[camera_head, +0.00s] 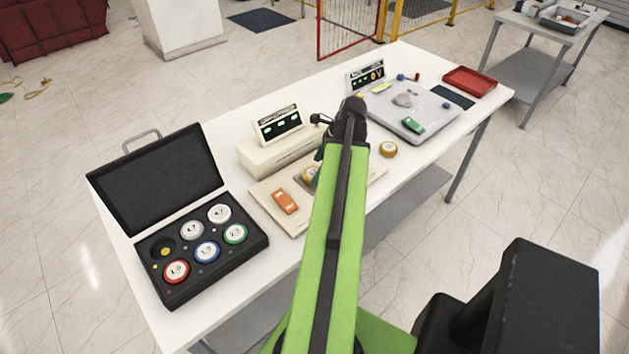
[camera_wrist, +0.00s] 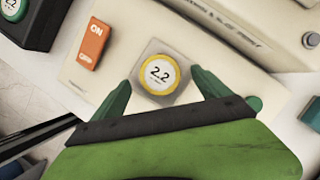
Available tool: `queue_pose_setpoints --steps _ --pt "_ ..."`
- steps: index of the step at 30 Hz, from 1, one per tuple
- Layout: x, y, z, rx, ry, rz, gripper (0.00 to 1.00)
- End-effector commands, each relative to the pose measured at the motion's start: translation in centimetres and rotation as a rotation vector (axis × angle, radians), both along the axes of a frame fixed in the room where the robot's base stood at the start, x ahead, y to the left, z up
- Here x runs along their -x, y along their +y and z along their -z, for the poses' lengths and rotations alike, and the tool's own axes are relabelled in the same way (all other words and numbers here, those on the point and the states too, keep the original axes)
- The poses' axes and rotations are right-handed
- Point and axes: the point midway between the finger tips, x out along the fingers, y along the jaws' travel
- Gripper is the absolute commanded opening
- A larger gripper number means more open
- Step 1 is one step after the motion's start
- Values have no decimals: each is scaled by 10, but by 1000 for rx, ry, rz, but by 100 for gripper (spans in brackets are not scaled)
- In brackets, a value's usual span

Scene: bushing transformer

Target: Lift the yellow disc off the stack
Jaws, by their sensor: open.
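The yellow-rimmed disc (camera_wrist: 159,74) marked 2.2 lies on a square grey plate (camera_wrist: 184,54) on a beige device in the wrist view. In the head view this disc (camera_head: 310,174) is partly hidden behind my green arm. From above I cannot tell how many pieces are stacked under it. My gripper (camera_wrist: 161,79) is open and empty. Its two green fingers are spread, one to each side of the disc in the wrist picture, apart from its rim. The height of the fingertips over the disc is unclear.
An orange ON/OFF switch (camera_wrist: 94,43) sits left of the disc. A black case (camera_head: 253,247) with several coloured discs stands at the table's left. Another yellow-brown disc (camera_head: 388,149) lies right of my arm. A display unit (camera_head: 279,124) stands behind the beige device.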

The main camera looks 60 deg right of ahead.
Motion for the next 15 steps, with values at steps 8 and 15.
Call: queue_pose_setpoints --steps 8,15 --pt "-8 4 23 1 -1 -1 87" --pt "-8 4 23 0 0 0 66"
